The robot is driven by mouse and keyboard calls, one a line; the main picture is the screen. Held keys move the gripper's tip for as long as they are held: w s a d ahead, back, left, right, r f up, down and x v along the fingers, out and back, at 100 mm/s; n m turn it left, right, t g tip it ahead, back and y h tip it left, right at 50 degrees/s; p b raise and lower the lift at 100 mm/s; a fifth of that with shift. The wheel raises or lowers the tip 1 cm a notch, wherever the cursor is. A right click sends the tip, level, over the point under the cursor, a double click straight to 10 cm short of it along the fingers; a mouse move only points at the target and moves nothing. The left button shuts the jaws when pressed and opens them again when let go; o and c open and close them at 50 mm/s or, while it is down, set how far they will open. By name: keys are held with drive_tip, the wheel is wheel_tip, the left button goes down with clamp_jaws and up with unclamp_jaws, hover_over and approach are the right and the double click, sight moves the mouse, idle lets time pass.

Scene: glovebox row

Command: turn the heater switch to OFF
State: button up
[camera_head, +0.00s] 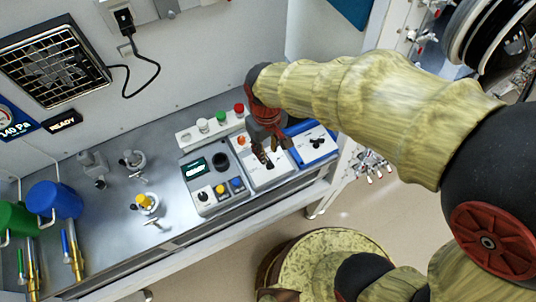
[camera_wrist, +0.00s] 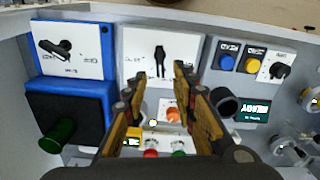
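No label reading heater is legible, so I cannot tell which switch is the heater's. A black rotary knob (camera_wrist: 160,62) stands on a white panel (camera_wrist: 133,45) in the middle of the wrist view. My gripper (camera_wrist: 160,74) is open and empty, its fingertips apart on either side of this knob's lower end in the picture; contact cannot be told. In the head view my gripper (camera_head: 265,160) is over the same white panel (camera_head: 269,180) and hides part of it. A blue-framed panel (camera_wrist: 107,50) carries a black lever switch (camera_wrist: 58,47). A smaller black knob (camera_wrist: 279,70) is on the grey box.
The grey box (camera_head: 208,208) has a display, a blue button (camera_head: 236,184) and a yellow button (camera_head: 220,189). A white strip (camera_head: 190,138) with red, green and white buttons lies behind. An orange button (camera_wrist: 173,115) is between my fingers in the wrist view. Valves (camera_head: 145,202) stand left.

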sight(269, 161)
drive_tip(key=shift+f+b, duration=0.3)
drive_tip(key=shift+f, duration=1.65)
drive_tip(key=shift+c, duration=0.3)
clamp_jaws()
